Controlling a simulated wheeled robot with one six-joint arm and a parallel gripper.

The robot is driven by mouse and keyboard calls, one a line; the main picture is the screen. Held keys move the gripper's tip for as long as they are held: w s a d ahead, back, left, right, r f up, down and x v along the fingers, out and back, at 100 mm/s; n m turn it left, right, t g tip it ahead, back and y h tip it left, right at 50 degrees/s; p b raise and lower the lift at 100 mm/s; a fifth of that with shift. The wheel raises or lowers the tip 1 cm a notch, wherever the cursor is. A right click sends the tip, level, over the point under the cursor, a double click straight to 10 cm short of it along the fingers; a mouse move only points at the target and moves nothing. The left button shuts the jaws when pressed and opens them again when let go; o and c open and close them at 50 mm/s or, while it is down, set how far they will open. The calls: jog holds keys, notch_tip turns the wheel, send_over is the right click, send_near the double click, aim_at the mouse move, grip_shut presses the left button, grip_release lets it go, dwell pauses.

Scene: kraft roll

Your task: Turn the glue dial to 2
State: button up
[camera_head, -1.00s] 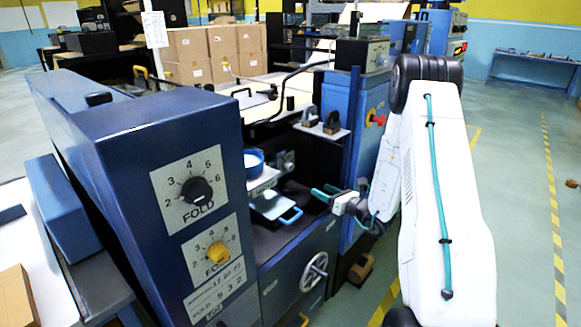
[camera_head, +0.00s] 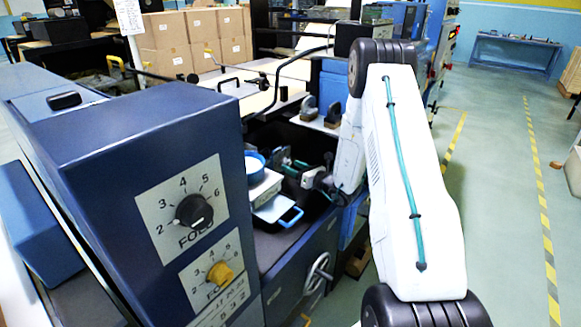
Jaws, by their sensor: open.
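No dial labelled glue can be read. A black dial (camera_head: 194,211) with numbers 2 to 6 sits on a white plate marked FOLD on the blue cabinet's front. A yellow dial (camera_head: 220,273) sits on a second plate below it, its label partly covered by the knob. I cannot tell where either pointer stands exactly. My gripper (camera_head: 287,163) has teal fingers, open, inside the machine's dark bay, right of both dials and apart from them. Its fingertips are small and partly lost against a grey fitting, so contact there cannot be told.
The blue cabinet (camera_head: 120,130) fills the left. A blue pot (camera_head: 254,163) and a blue-handled tray (camera_head: 280,208) stand by the bay. A handwheel (camera_head: 318,273) is below. Cardboard boxes (camera_head: 190,40) stand behind. The floor at right (camera_head: 500,220) is clear.

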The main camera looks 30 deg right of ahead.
jog(key=shift+x, duration=0.8)
jog(key=shift+a, duration=0.1)
jog(key=c, duration=1)
jog(key=shift+o, duration=0.2)
